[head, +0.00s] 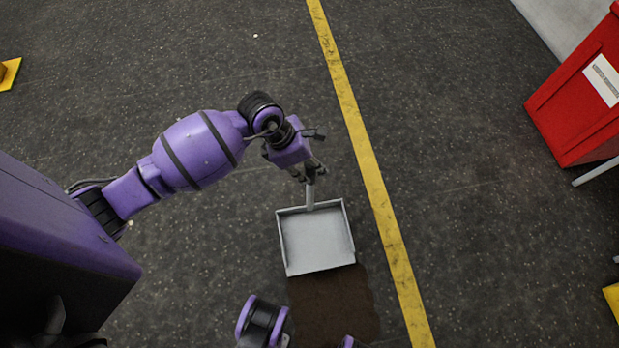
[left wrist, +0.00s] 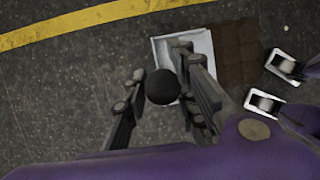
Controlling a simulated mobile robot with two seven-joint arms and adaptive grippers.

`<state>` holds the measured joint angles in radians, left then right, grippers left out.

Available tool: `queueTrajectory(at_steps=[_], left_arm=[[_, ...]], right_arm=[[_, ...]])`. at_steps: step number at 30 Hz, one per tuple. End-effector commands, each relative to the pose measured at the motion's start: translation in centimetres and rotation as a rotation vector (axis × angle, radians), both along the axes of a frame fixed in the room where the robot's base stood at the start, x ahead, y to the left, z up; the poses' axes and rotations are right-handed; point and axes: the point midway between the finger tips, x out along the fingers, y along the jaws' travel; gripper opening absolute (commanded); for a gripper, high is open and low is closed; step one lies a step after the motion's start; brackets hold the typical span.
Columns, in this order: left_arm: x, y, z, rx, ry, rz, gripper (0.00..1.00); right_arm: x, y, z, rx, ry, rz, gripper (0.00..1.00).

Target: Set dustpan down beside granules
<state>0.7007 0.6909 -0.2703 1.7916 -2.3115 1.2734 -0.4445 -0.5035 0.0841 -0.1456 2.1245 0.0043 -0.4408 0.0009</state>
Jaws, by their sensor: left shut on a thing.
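The grey dustpan (head: 318,240) has a square, shallow, empty pan and a short handle. My left gripper (head: 310,174) is shut on its handle, with the pan toward the bottom of the head view. In the left wrist view, the handle's dark round end (left wrist: 162,87) shows between the fingers, and part of the pan (left wrist: 204,45) shows behind them. The brown granules (head: 335,308) lie in a flat patch on the floor. The pan's open edge borders or overlaps the patch; I cannot tell whether the pan touches the floor. My right gripper is not seen.
A yellow floor line (head: 370,170) runs just right of the dustpan. A red bin (head: 575,105) stands at the upper right. A yellow item (head: 10,72) lies at the far left. The dark floor around the dustpan is mostly clear.

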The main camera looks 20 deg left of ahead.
Motion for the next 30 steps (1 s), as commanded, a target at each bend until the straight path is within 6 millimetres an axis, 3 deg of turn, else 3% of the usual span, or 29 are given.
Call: queueTrajectory(at_steps=[1, 10, 18, 26, 30], left_arm=[[1.1, 0.0, -0.6, -0.007, -0.001, 0.003, 0.00], [4.1, 0.9, -4.5, -0.007, -0.003, 0.002, 0.00], [5.0, 1.2, -5.4, -0.006, -0.004, 0.000, 0.00], [5.3, 1.3, -8.8, -0.007, 0.000, 0.003, 0.00], [5.4, 1.3, -9.1, -0.005, -0.003, 0.000, 0.00]], right_arm=[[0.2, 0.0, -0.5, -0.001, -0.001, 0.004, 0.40], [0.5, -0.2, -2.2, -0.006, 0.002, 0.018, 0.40], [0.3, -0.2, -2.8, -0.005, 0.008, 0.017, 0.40], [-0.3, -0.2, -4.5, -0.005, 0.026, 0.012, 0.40], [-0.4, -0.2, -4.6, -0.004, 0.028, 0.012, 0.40]])
